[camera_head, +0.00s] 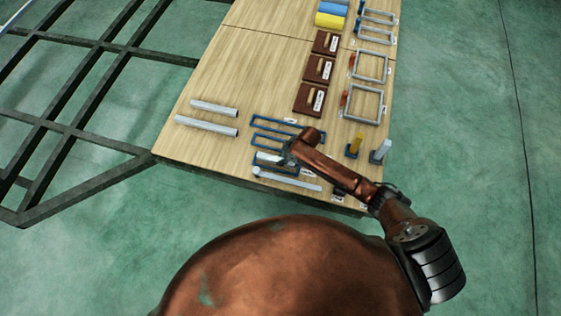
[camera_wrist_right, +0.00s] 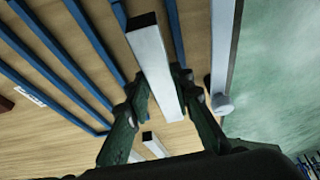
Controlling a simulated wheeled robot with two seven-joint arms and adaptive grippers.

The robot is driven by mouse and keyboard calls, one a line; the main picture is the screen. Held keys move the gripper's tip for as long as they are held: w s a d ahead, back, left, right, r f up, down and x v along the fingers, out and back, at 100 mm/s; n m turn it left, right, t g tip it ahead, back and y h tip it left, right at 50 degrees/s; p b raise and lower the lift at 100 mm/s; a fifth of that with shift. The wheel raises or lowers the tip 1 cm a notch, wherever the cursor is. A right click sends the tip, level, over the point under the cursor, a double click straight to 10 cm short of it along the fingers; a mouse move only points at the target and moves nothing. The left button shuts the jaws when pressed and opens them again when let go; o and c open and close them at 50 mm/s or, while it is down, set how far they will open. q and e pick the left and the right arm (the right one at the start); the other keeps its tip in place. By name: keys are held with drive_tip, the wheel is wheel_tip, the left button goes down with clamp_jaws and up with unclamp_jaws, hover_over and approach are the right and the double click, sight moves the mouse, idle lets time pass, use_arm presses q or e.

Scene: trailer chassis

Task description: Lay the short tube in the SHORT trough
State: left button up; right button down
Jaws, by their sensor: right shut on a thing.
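My right gripper (camera_head: 285,159) is shut on a short light-grey square tube (camera_head: 267,157), at the front of the wooden table. In the right wrist view the tube (camera_wrist_right: 157,72) runs between the two fingers of the gripper (camera_wrist_right: 158,84). The tube is over or beside a small blue-railed trough (camera_head: 256,165); I cannot tell whether it touches the trough floor. A longer blue trough (camera_head: 256,118) lies just behind. Trough labels are too small to read. My left gripper is not in view.
A long grey bar (camera_head: 290,180) with a round end lies along the front edge, close to the gripper. Two grey tubes (camera_head: 207,126) lie at the left. Brown blocks (camera_head: 310,98), grey frames (camera_head: 366,104) and upright yellow (camera_head: 355,144) and grey pieces stand right. Bare wood lies behind the tubes.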

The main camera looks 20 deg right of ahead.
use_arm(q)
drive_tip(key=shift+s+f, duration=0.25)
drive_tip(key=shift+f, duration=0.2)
use_arm(e)
drive_tip(key=shift+a+f, duration=0.1)
drive_tip(key=shift+f, duration=1.2)
drive_tip(key=shift+f+b, duration=0.15)
drive_tip(key=shift+b, duration=0.15)
drive_tip(key=c, duration=1.7)
unclamp_jaws()
drive_tip(key=shift+s, duration=0.1)
drive_tip(key=p+v, duration=0.4)
drive_tip(key=v, duration=0.7)
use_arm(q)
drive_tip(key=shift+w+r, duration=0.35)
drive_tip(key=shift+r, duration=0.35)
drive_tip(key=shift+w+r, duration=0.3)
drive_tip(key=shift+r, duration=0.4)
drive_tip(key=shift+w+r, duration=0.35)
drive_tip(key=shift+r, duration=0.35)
use_arm(e)
drive_tip(key=shift+s+r, duration=0.1)
drive_tip(key=shift+r, duration=0.55)
